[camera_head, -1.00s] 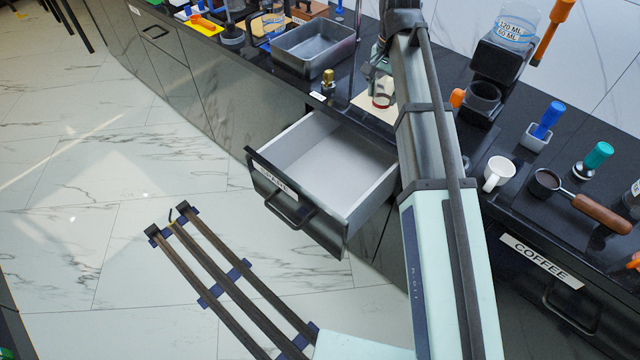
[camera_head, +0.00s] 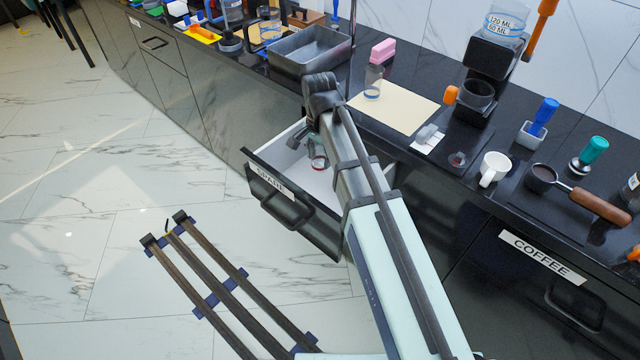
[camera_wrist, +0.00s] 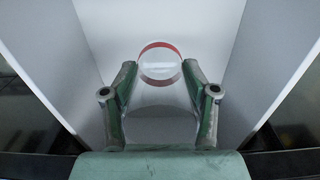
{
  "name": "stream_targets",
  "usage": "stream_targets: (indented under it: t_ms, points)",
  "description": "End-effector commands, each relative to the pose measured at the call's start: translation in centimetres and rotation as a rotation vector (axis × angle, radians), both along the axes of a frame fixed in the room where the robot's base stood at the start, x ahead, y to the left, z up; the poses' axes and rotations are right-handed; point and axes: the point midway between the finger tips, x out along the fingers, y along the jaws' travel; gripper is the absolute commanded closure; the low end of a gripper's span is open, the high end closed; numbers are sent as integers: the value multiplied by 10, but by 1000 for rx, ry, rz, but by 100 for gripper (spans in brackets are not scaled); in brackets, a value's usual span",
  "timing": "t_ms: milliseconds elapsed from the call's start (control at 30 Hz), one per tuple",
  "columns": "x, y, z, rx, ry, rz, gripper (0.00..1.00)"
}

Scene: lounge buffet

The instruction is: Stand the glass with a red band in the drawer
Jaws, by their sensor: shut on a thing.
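The glass with a red band (camera_head: 318,163) is held by my gripper (camera_head: 314,154) over the open drawer in the head view. In the wrist view the glass (camera_wrist: 160,64) shows its red-rimmed end between the two fingertips of my gripper (camera_wrist: 160,78). The fingers are shut on its sides. The drawer (camera_head: 291,156), labelled "SPARE", is pulled out, and its pale inside walls (camera_wrist: 260,60) stand on both sides of the glass in the wrist view. My arm hides much of the drawer's inside. I cannot tell whether the glass touches the drawer floor.
A metal tray (camera_head: 310,50) lies behind the drawer. A white mug (camera_head: 494,169) and a portafilter (camera_head: 580,191) are to the right.

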Motion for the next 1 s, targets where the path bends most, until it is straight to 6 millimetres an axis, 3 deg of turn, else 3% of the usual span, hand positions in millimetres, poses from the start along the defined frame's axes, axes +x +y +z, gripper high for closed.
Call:
stream_targets:
  t_ms: [100,300,633,867,1000]
  points:
    - [-1,0,-30,-2,4,1,86]
    - [-1,0,-70,-1,2,1,86]
    - [0,0,-93,0,0,1,86]
    - [0,0,-121,0,1,1,86]
    - [0,0,-123,0,0,1,86]
